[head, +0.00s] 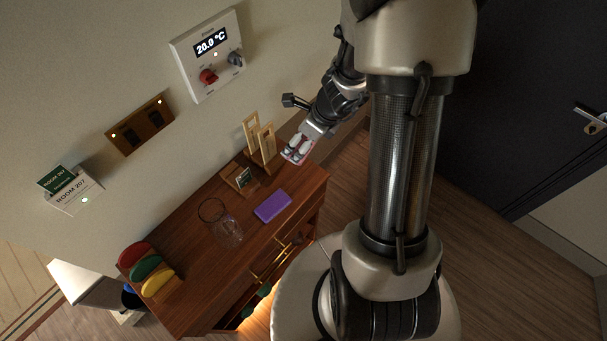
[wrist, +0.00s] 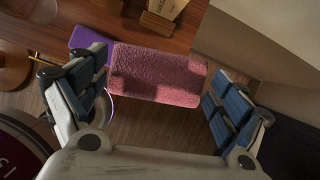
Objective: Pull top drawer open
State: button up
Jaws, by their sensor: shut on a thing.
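The wooden cabinet (head: 312,194) stands against the wall, and its front is seen steeply from above. A brass handle (head: 268,266) shows along that front, partly hidden by my base. I cannot clearly tell how far the top drawer stands out. My gripper (head: 298,148) is above the right end of the cabinet top, away from the handle. It is shut on a pink, rough-textured block (wrist: 158,76), which lies between both fingers in the wrist view.
A dark door (head: 520,100) is at right.

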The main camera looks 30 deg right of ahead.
jog(key=shift+d+r+m, duration=0.45)
jog(key=shift+r+m, duration=0.05)
notch_tip(320, 180, down, 19)
jog(key=b, duration=1.3)
jog(key=shift+f, duration=0.15)
jog(key=shift+f+b, duration=0.3)
jog(key=shift+b, duration=0.05)
jog(key=shift+c, duration=0.8)
jog(key=shift+r, duration=0.1)
jog(key=shift+c, duration=0.5)
jog(key=o, duration=0.9)
jog(key=shift+o, duration=0.2)
